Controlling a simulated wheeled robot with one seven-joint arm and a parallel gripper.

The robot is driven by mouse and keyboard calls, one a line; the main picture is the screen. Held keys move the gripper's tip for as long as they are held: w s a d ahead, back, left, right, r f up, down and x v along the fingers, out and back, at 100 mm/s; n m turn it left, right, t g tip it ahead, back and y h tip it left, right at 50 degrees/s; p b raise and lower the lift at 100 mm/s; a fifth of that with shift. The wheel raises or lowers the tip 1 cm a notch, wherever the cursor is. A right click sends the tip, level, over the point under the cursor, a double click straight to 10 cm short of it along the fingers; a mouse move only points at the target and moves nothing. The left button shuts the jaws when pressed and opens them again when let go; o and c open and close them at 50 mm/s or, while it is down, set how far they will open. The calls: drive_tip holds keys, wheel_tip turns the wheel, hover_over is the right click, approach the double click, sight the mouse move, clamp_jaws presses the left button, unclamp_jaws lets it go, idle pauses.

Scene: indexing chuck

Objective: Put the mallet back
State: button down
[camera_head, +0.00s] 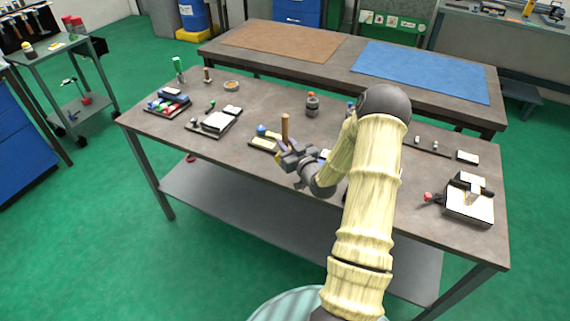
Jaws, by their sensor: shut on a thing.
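My gripper (286,153) is over the front middle of the near workbench (262,92). It is shut on the mallet. The mallet's brown wooden handle (285,126) stands about upright above the fingers. The mallet's head cannot be told apart from the grey gripper parts. My pale yellow arm reaches in from the lower right and hides part of the bench behind it.
Left of my gripper lie a tray of coloured parts (164,107) and a white-topped block (217,122). A dark cylindrical fixture (312,107) stands behind it. A boxy device with a red knob (469,205) sits at the right.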

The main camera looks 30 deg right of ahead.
wheel_tip(320, 180, down, 3)
drive_tip(key=shift+w+f, duration=0.1)
drive_tip(key=shift+f, duration=0.1)
drive_tip(key=shift+w, duration=0.15)
drive_tip(key=shift+d+f, duration=0.1)
drive_tip(key=shift+f, duration=0.1)
wheel_tip(320, 180, down, 4)
drive_tip(key=shift+r+p, duration=0.15)
drive_tip(key=shift+p, duration=0.2)
drive_tip(key=shift+s+a, duration=0.2)
drive_tip(key=c, duration=1.3)
unclamp_jaws()
drive_tip(key=shift+d, duration=0.1)
